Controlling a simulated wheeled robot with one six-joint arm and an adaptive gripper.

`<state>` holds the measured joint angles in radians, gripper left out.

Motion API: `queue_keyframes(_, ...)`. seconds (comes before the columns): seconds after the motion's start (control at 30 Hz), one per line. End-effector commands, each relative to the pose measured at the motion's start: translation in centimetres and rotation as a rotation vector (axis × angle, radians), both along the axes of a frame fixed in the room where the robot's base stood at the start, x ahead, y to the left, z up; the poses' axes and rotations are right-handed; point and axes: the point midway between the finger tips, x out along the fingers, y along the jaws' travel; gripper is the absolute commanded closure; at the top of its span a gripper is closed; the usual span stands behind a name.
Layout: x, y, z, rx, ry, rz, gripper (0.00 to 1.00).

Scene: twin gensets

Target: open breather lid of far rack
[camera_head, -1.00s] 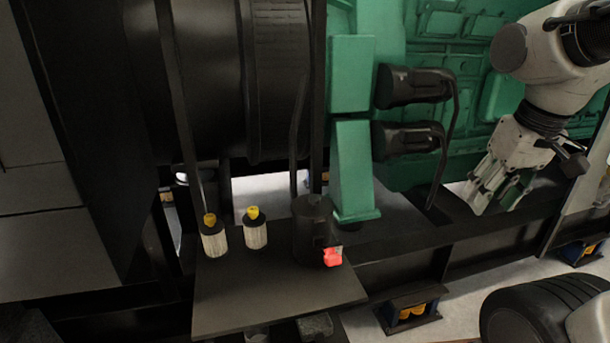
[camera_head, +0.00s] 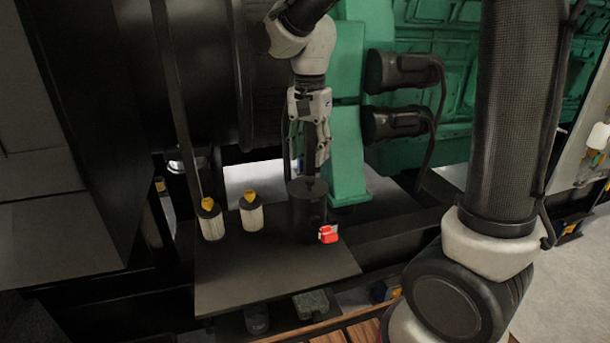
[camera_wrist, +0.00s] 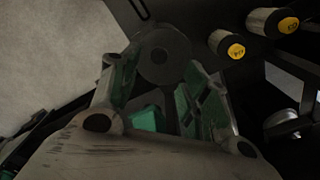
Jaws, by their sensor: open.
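A dark cylindrical canister (camera_head: 306,215) with a flat round lid (camera_head: 307,187) stands on a grey shelf plate (camera_head: 262,285). A red part (camera_head: 328,234) sits low on its right side. My gripper (camera_head: 308,168) points down just above the lid, open, with its fingers apart. In the wrist view the round lid (camera_wrist: 160,58) lies between and beyond the two open fingers (camera_wrist: 158,95). The lid looks closed in the head view. I cannot tell whether a finger touches it.
Two white filters with yellow tops (camera_head: 211,219) (camera_head: 251,212) stand left of the canister. A green engine post (camera_head: 347,150) is close on the right, with two black cylinders (camera_head: 398,125) beyond. The shelf's front part is bare.

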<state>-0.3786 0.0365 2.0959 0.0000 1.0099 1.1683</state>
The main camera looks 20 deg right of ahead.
Motion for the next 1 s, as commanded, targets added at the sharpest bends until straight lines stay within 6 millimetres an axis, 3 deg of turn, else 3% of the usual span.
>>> queue_keyframes(0.2,-0.1,-0.1,-3.8,-0.001,0.003,0.002,0.54)
queue_keyframes(0.4,-0.1,0.0,-6.2,-0.001,0.001,0.003,0.54)
queue_keyframes(0.73,0.0,0.0,-6.7,0.001,-0.001,0.004,0.54)
queue_keyframes(1.0,0.0,0.0,-6.7,0.001,-0.001,0.004,1.0)
